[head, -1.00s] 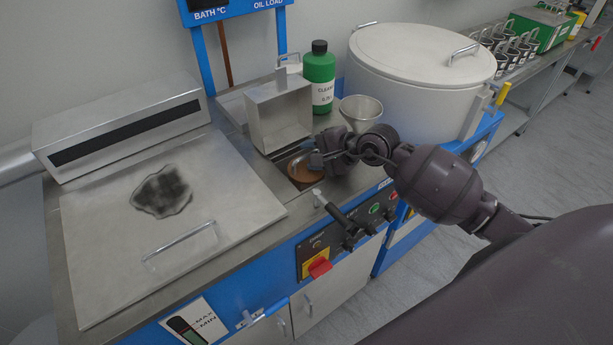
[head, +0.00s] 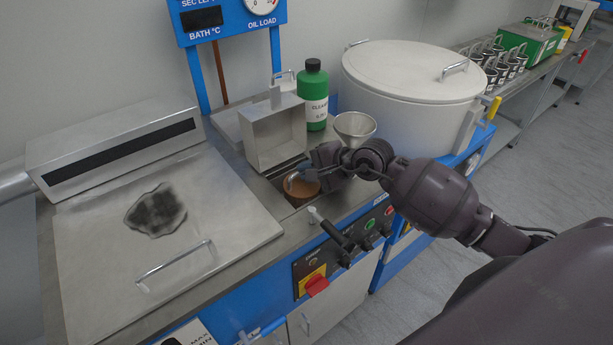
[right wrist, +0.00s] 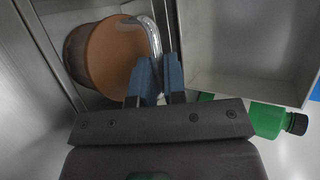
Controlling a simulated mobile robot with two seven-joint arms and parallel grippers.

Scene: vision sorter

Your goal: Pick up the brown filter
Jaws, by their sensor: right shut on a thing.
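The brown filter (head: 303,190) is a round brown cylinder with a curved metal handle, at the rectangular opening in the steel worktop. It also shows in the right wrist view (right wrist: 112,58), with its handle running to my fingers. My right gripper (right wrist: 159,80) is shut on the handle; in the head view it (head: 308,174) is at the filter's right side. Part of the filter's side shows at the opening; I cannot tell whether its bottom is clear of it. My left gripper is not in view.
An upright steel box-shaped lid (head: 272,135) stands just behind the opening. A green bottle (head: 314,98) and a metal funnel (head: 355,127) are close behind my right gripper. A large white drum (head: 405,105) is at the right. A flat steel cover (head: 95,235) with a handle lies at left.

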